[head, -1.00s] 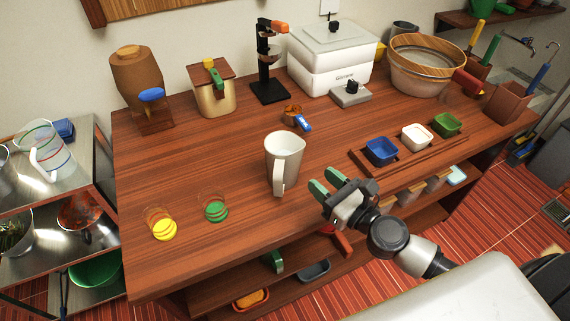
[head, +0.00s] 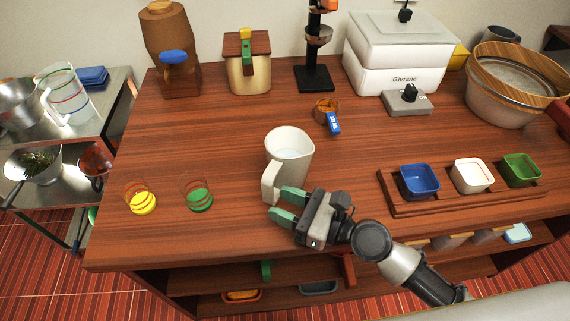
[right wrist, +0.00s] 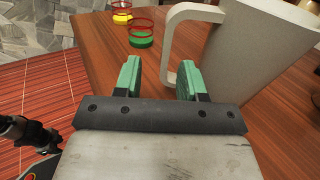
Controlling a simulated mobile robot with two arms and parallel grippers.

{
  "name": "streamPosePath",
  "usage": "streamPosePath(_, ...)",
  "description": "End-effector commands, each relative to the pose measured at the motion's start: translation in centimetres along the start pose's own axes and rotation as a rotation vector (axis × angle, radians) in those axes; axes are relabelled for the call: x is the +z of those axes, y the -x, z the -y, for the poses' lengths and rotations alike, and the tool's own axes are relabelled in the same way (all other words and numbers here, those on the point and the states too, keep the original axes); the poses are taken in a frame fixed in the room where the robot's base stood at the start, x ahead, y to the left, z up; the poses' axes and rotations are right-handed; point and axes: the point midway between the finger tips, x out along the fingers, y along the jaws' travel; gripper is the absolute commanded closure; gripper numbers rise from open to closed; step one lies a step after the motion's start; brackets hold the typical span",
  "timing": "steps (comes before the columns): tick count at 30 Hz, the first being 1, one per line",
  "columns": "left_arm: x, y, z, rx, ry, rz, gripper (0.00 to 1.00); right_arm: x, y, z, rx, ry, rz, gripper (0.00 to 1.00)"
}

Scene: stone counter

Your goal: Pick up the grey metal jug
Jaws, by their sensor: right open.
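The jug (head: 293,151) is a pale grey, open-topped pitcher standing upright near the counter's front. Its handle (head: 270,184) faces the front left. My right gripper (head: 285,205) is open and empty, with green fingers pointing left, just in front of the jug beside the handle. In the right wrist view, the jug (right wrist: 248,50) fills the upper right, and its handle shows just beyond the open fingers (right wrist: 160,75), nearer the right finger. I cannot tell whether a finger touches it. My left gripper is not in view.
A wooden tray (head: 399,205) with blue, white and green bowls is to the right. A brown cup (head: 325,110) with a blue handle stands behind. The counter's left middle is clear.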

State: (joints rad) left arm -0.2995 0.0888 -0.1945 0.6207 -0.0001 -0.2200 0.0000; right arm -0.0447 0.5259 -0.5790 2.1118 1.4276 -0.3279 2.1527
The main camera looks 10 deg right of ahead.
Motion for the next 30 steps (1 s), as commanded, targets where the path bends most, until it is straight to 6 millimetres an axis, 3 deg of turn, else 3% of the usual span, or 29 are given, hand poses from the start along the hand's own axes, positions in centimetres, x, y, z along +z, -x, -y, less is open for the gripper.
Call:
streamPosePath(14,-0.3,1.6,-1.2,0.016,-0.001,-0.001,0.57,0.7,-5.5,0.4,0.0,-0.001,0.001,0.6)
streamPosePath(23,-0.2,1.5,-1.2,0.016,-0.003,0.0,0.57,0.5,-6.0,0.4,0.0,0.0,-0.001,0.6)
streamPosePath(30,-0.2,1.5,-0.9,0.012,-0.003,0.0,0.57,0.6,-6.0,0.4,-0.001,0.0,-0.001,0.95)
